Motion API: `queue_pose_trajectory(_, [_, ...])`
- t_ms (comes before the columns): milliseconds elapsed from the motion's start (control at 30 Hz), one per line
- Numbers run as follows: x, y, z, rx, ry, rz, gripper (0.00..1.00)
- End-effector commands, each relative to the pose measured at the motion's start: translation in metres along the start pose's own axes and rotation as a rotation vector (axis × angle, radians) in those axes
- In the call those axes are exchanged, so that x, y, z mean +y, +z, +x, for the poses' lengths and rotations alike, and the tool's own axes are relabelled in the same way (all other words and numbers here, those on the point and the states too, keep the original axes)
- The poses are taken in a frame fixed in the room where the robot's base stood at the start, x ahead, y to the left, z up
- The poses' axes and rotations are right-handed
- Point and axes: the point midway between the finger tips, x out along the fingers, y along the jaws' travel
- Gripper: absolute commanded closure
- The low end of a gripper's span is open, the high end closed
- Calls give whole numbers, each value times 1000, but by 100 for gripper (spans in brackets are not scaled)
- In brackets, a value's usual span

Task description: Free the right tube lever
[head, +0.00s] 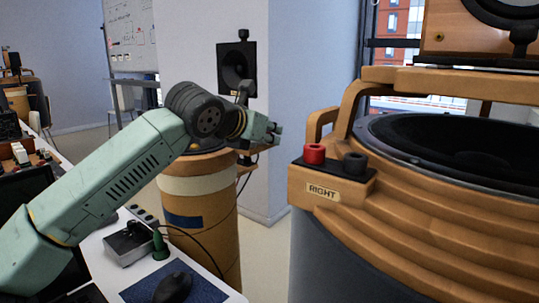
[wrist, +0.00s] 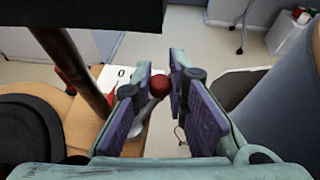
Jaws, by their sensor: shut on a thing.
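In the wrist view a lever with a red ball knob (wrist: 160,84) and a grey arm (wrist: 142,117) shows between the purple-padded fingers. My gripper (wrist: 160,72) is shut on this knob. In the head view my gripper (head: 277,133) is above and at the right side of a tan tube (head: 205,220) with a white band; the lever cannot be made out there. A larger tube (head: 420,210) with a wooden rim and a "RIGHT" label (head: 322,192) stands at the right, apart from my gripper. Red and black terminals (head: 314,153) top its label block.
A small speaker (head: 237,70) stands behind my gripper. A desk with a grey box (head: 129,243), a mouse (head: 172,287) and cables lies at lower left. In the wrist view a dark round cone (wrist: 25,130) is at left, and floor shows beyond the fingers.

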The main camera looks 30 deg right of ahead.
Motion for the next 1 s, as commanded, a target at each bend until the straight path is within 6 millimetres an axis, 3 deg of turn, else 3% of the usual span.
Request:
queue_pose_trajectory(300, [4,-1,4,1,119,-47,100])
queue_pose_trajectory(867, [6,1,3,3,143,-61,100])
queue_pose_trajectory(900, [6,1,3,3,143,-61,84])
queue_pose_trajectory(1000, [6,1,3,3,142,-61,77])
